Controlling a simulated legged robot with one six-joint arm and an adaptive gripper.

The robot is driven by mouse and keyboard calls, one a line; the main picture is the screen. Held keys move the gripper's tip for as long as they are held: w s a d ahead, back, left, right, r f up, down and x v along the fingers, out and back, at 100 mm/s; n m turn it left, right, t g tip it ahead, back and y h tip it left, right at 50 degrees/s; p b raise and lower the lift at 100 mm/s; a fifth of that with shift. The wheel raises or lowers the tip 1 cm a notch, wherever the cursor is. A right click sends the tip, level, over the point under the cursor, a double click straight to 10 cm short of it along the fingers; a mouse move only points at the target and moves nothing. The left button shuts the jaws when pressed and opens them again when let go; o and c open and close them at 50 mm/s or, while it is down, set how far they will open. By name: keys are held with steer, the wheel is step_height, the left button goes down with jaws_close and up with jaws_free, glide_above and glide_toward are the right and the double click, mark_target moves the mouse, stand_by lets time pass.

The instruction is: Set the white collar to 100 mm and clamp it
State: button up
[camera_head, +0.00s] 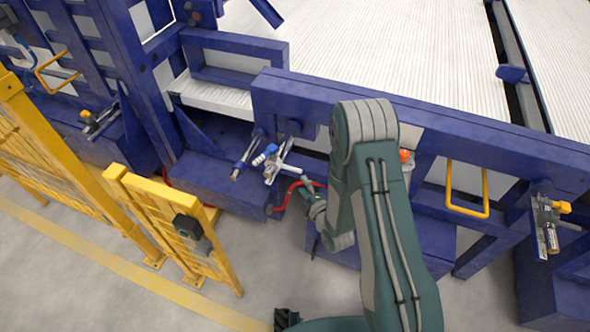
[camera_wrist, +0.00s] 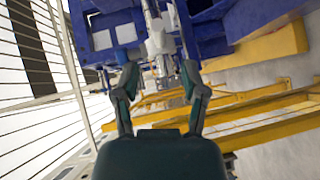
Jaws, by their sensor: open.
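A white and grey fitting, which looks like the collar (camera_head: 271,168), sits on a slanted rod below the blue beam in the head view. Its scale and clamp are too small to read. In the wrist view a pale cylindrical part (camera_wrist: 158,42) lies just beyond the fingertips; I cannot tell for sure that it is the collar. My gripper (camera_wrist: 158,70) is open, with one finger on each side of that part's line and nothing seen between them. In the head view my gripper (camera_head: 305,187) is small, just right of the fitting, and partly hidden by my arm.
A blue beam (camera_head: 440,125) runs across above the fitting, with a blue block (camera_head: 205,185) at its left. A red hose (camera_head: 288,196) curves close to my gripper. A yellow fence (camera_head: 165,215) stands at the left. Bare floor (camera_head: 235,255) lies in front.

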mark_target(293, 168)
steer(key=x, duration=0.8)
steer(key=shift+w, duration=0.2)
steer(key=shift+c, duration=0.2)
jaws_close()
